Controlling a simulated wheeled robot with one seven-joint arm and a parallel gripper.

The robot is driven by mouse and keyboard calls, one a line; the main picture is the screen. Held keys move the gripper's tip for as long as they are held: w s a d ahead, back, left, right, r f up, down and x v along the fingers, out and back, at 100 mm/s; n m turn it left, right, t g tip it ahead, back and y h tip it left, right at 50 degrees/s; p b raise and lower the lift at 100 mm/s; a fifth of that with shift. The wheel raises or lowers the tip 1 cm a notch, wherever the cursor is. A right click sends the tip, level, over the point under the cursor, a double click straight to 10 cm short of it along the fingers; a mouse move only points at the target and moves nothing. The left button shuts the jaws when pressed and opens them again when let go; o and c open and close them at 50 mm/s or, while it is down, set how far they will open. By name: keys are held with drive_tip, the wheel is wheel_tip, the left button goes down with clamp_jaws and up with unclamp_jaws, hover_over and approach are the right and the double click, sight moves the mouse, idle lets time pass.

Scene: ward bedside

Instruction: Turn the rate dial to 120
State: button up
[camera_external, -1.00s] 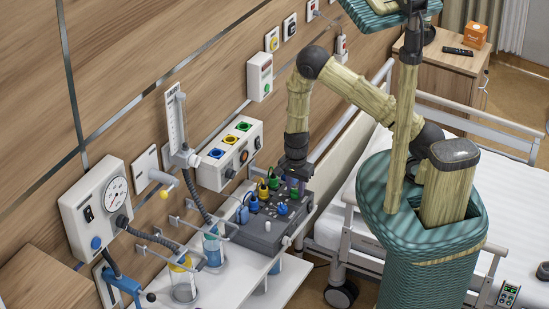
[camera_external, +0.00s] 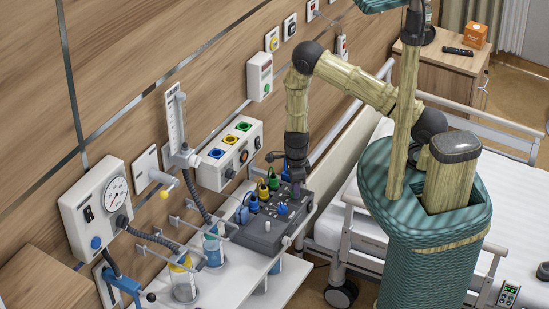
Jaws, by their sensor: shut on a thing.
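A dark grey control box (camera_external: 257,236) stands on the white shelf below the wall panels. Its top carries a blue knob (camera_external: 282,209) and several yellow, green and blue plugs towards its left and back. My gripper (camera_external: 297,187) points straight down at the back right of the box's top. It is shut on a small dial there, which the fingers and wrist almost wholly hide. The dial's scale, its numbers and its pointer are too small or hidden to read.
A white wall unit (camera_external: 229,157) with coloured sockets is close behind and left of my gripper. Jars with tubes (camera_external: 184,283) stand front left of the box. A bed rail (camera_external: 342,128) and white bed (camera_external: 350,205) lie to the right.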

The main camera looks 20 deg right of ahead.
drive_tip(key=shift+w+r+m+p, duration=0.1)
drive_tip(key=shift+m+p, duration=0.3)
drive_tip(key=shift+m, duration=0.5)
drive_tip(key=shift+a, duration=0.1)
drive_tip(key=o, duration=1)
drive_tip(key=shift+c, duration=0.2)
wheel_tip(320, 180, up, 17)
drive_tip(key=shift+r+b, duration=0.15)
drive_tip(key=shift+b, duration=0.15)
